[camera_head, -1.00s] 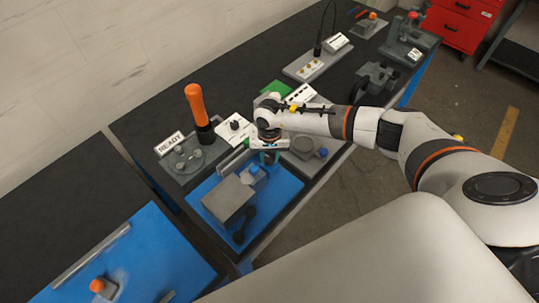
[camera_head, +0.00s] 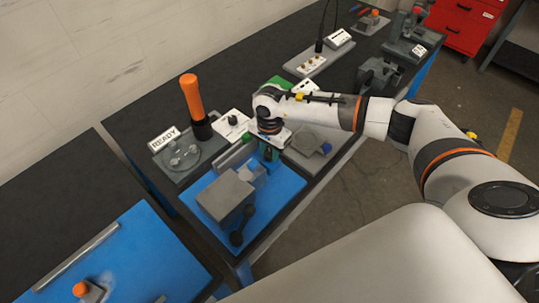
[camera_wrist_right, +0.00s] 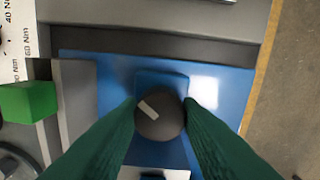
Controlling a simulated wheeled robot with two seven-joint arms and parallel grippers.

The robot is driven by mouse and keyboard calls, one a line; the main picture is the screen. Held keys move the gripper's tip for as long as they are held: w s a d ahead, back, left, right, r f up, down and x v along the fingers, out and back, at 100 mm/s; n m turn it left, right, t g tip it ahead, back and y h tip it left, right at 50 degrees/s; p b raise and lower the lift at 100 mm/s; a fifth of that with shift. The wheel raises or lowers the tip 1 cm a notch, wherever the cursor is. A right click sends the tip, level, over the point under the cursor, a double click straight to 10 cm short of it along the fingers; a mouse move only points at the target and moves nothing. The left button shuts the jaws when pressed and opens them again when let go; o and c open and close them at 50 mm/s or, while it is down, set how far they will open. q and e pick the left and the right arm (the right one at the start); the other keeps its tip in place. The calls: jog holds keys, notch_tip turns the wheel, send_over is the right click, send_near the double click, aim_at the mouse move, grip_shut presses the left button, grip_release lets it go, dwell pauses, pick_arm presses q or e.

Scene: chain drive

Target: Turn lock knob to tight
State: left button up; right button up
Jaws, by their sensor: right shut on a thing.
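The lock knob (camera_wrist_right: 160,117) is a dark round knob with a white pointer line, set on a blue block in the right wrist view. The line points to the upper left. The green fingers of my right gripper (camera_wrist_right: 162,120) are closed on its left and right sides. In the head view my right gripper (camera_head: 268,154) points down at the back of the blue tray (camera_head: 285,190), and the knob is hidden there. A grey block (camera_head: 225,194) and dark round parts (camera_head: 238,237) are in that tray. My left gripper is not in view.
A plate with an orange handle (camera_head: 192,97) and a READY sign (camera_head: 164,138) stands left of my gripper. A white dial panel (camera_head: 232,122) is close behind it. A grey fixture (camera_head: 310,145) lies just right. A second blue mat (camera_head: 120,260) is at lower left.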

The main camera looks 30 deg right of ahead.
jog(key=m+b, duration=0.4)
jog(key=m, duration=0.2)
jog(key=shift+f, duration=0.1)
jog(key=m+b, duration=0.2)
jog(key=m, duration=0.2)
jog(key=shift+b, duration=0.35)
jog(key=m+b, duration=0.2)
jog(key=m, duration=0.1)
jog(key=shift+m, duration=0.4)
jog(key=m+b, duration=0.1)
jog(key=m, duration=0.2)
jog(key=shift+m+b, duration=0.3)
jog(key=shift+b, duration=0.05)
jog(key=m+b, duration=0.1)
jog(key=m, duration=0.2)
jog(key=shift+m, duration=0.3)
jog(key=m+b, duration=0.1)
jog(key=m, duration=0.2)
jog(key=shift+m, duration=0.3)
jog(key=shift+r+m+b, duration=0.2)
jog(key=shift+m+b, duration=0.2)
jog(key=shift+m, duration=1.3)
